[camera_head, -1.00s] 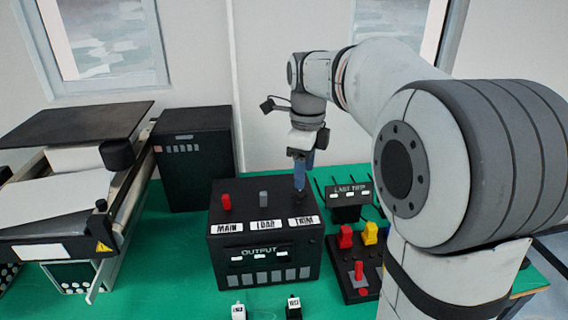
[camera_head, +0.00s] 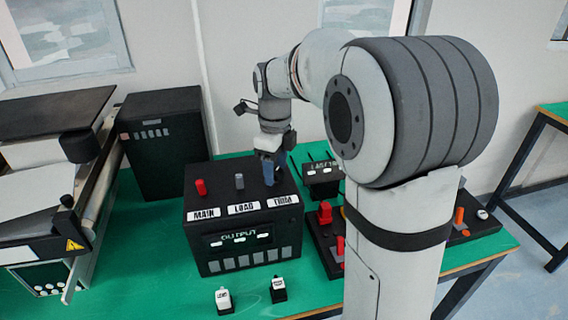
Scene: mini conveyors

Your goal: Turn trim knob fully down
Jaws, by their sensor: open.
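The black output box (camera_head: 205,243) stands on the green table, with labels MAIN, LOAD and TRIM along its front top edge. A red knob (camera_head: 201,187) stands behind the MAIN label and a grey knob (camera_head: 239,181) behind LOAD. My gripper (camera_head: 269,180) points down at the top of the box behind the TRIM label (camera_head: 283,201). Its bluish fingers cover the place of the trim knob, so I cannot make out the knob or its angle. My gripper is open; whether the fingers touch the knob cannot be told.
Two small white-topped switches (camera_head: 223,299) (camera_head: 278,288) stand in front of the box. A panel with red levers (camera_head: 325,213) is at right, partly behind my arm. A small dark labelled box (camera_head: 322,180) is behind it. A conveyor (camera_head: 85,215) and black cabinet (camera_head: 165,150) are at left.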

